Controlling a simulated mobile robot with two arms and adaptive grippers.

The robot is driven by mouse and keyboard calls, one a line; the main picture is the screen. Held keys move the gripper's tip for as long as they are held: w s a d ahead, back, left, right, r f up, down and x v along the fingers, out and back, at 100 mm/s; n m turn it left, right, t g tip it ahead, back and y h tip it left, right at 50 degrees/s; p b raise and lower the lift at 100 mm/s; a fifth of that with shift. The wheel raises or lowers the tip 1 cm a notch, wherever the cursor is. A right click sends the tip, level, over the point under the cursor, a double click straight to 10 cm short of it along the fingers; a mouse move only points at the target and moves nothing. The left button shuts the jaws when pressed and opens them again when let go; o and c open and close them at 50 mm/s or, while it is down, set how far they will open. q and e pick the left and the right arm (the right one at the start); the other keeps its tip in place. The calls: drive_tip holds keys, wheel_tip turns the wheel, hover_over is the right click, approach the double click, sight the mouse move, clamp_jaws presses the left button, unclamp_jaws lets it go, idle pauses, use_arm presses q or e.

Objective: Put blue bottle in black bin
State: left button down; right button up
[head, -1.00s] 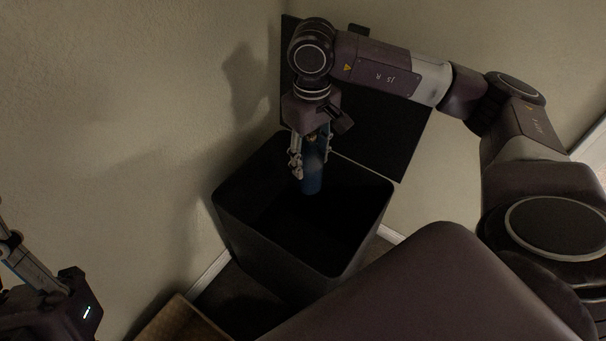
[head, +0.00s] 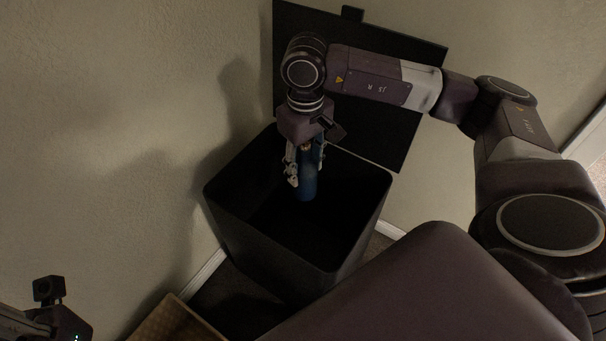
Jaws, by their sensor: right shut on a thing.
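The blue bottle (head: 308,184) is upright in the jaws of my right gripper (head: 306,172), which is shut on it. The bottle is over the open mouth of the black bin (head: 275,250), towards its back side; I cannot tell how far below the rim its lower end is. The bin's inside is dark and its floor cannot be made out. Of my left arm, only a part shows at the lower left corner; its fingertips are out of view.
The bin's black lid (head: 385,128) stands raised behind it, near the wall corner. Walls (head: 110,130) close in at the left and right. A brown woven surface (head: 178,322) lies in front of the bin.

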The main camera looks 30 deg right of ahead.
drive_tip(key=o, duration=1.4)
wheel_tip(320, 180, up, 12)
drive_tip(key=shift+r, duration=0.1)
